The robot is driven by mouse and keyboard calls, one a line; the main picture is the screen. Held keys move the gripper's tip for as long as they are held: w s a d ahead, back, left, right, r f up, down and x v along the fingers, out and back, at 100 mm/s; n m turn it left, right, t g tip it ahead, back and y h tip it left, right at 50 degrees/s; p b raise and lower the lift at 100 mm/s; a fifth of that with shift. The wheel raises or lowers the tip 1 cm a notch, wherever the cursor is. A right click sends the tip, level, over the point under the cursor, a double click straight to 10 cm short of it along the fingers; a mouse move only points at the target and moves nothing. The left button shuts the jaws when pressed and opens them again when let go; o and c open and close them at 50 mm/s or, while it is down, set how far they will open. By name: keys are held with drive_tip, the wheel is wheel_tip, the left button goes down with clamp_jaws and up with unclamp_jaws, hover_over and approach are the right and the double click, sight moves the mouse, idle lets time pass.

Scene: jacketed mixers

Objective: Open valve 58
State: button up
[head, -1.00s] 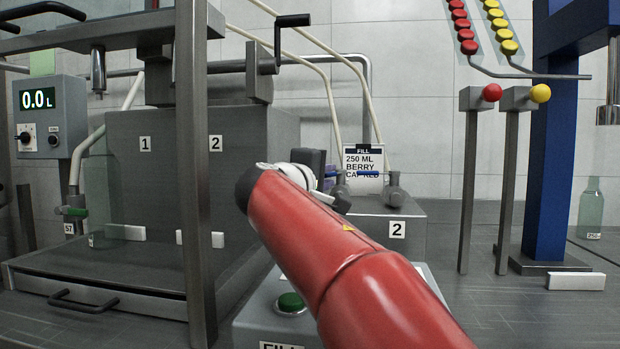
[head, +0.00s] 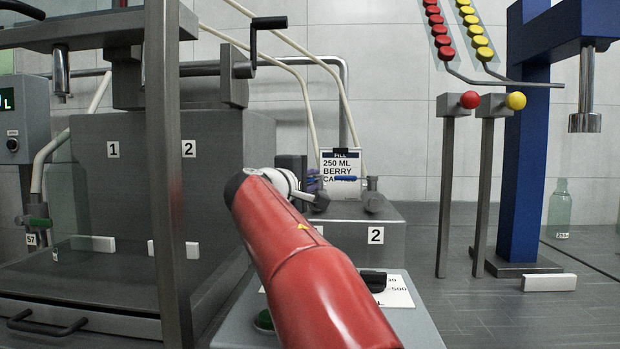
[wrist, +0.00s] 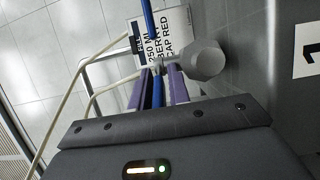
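No number 58 is readable. A grey stand (head: 345,232) has tags 1 and 2, the 1 partly covered by my arm. On it are grey valve bodies and blue levers; one blue lever (head: 346,178) lies in front of the order card (head: 342,160). My gripper (head: 308,182) is at the stand's left valve, partly hidden by my red arm. In the wrist view my gripper's purple fingers (wrist: 159,90) are apart, with a blue lever (wrist: 157,92) between them. Contact with it is unclear. A grey valve knob (wrist: 203,60) is just beyond.
A green-handled valve (head: 38,222) tagged 57 is at far left. A grey mixer box (head: 150,180) and an upright post (head: 165,130) stand left of my arm. A control box (head: 405,325) is below it. Red- and yellow-knobbed levers (head: 468,101) and a blue column (head: 522,160) stand right.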

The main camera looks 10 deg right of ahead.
clamp_jaws()
drive_tip(key=shift+s+d+f+n+t+y+b, duration=0.1)
drive_tip(key=shift+s+d+n+t+y+b, duration=0.1)
drive_tip(key=shift+n+t+y+b, duration=0.3)
drive_tip(key=shift+s+d+f+n+t+y+b, duration=0.1)
drive_tip(key=shift+d+n+t+y+b, duration=0.15)
drive_tip(key=shift+n+y+b, duration=0.3)
drive_tip(key=y, duration=0.1)
drive_tip(key=n+t+y, duration=0.2)
drive_tip(key=shift+d+r+y+p, duration=0.2)
drive_tip(key=shift+d+y+p, duration=0.05)
drive_tip(key=shift+p, duration=0.1)
drive_tip(key=shift+s+n+y, duration=0.1)
drive_tip(key=shift+n+y, duration=0.25)
drive_tip(key=shift+y, duration=0.15)
